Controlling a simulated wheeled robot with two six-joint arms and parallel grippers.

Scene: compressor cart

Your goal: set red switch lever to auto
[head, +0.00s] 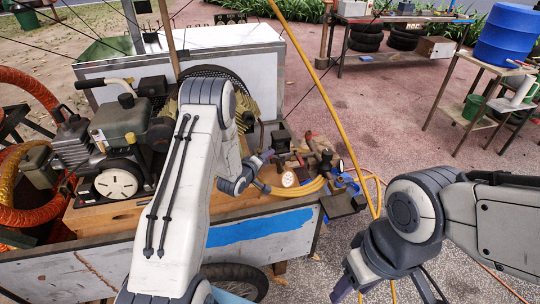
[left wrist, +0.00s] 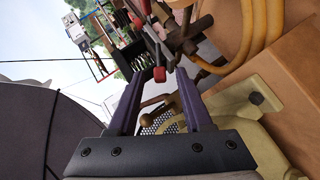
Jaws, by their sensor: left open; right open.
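In the left wrist view, a red-tipped lever (left wrist: 159,74) lies between the fingertips of my left gripper (left wrist: 160,84), at about their level. The jaws are open, and I see no finger closed on it. Another red handle (left wrist: 141,7) shows further up beside dark fittings. In the head view, my left gripper (head: 262,160) is at the left side of the cluster of fittings, and a small red part (head: 309,135) shows there. I cannot tell the switch's position or its auto mark. My right gripper (head: 387,292) is open and empty at the bottom edge, away from the cart.
A round gauge (head: 288,179) and yellow hose (head: 290,190) sit by the fittings. The engine (head: 115,145) stands to the left on the cart (head: 262,232). A yellow pole (head: 318,85) slants up behind. Workbenches and a blue barrel (head: 508,35) are far right.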

